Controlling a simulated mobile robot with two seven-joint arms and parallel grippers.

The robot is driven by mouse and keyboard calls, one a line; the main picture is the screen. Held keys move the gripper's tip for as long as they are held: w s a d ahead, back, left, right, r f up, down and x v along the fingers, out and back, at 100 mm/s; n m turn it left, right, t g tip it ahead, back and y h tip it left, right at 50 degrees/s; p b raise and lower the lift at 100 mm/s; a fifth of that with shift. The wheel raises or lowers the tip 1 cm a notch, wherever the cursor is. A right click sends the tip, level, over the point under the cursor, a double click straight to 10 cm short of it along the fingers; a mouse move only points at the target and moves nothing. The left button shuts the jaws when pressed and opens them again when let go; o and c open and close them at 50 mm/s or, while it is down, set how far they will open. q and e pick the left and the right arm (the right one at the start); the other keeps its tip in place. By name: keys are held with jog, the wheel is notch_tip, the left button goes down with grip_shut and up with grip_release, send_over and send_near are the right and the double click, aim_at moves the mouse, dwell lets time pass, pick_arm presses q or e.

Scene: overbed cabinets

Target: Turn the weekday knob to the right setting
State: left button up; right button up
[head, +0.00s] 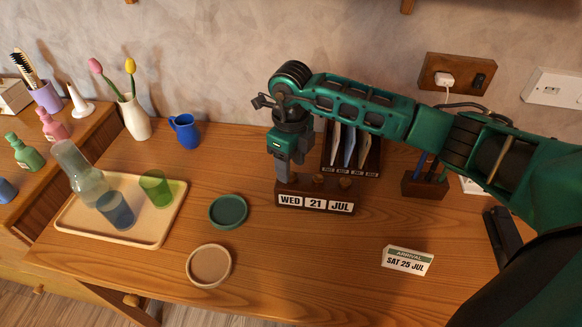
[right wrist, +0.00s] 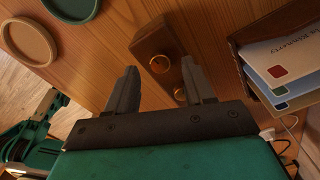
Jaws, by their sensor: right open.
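A dark wooden desk calendar (head: 315,203) stands on the desk and reads WED 21 JUL. Two round wooden knobs, the middle one (head: 318,181) and the right one (head: 345,183), show on its top; my gripper hides the weekday end. My right gripper (head: 284,180) points down at that end, above the WED card. In the right wrist view its fingers (right wrist: 159,84) are open and apart, with the block (right wrist: 158,42) and a gold-ringed knob (right wrist: 160,64) beyond and between them. I cannot tell if they touch it. A white arrival card (head: 407,261) reads SAT 25 JUL.
A letter rack (head: 352,150) and a pen holder (head: 424,185) stand behind the calendar, near my right arm. A green coaster (head: 228,211), a tan coaster (head: 209,266) and a tray (head: 160,230) with glassware lie left. The desk front is mostly clear.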

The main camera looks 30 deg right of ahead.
notch_tip(320, 180, up, 11)
jog(key=shift+s+f, duration=0.1)
jog(key=shift+f, duration=0.1)
dwell(0.6)
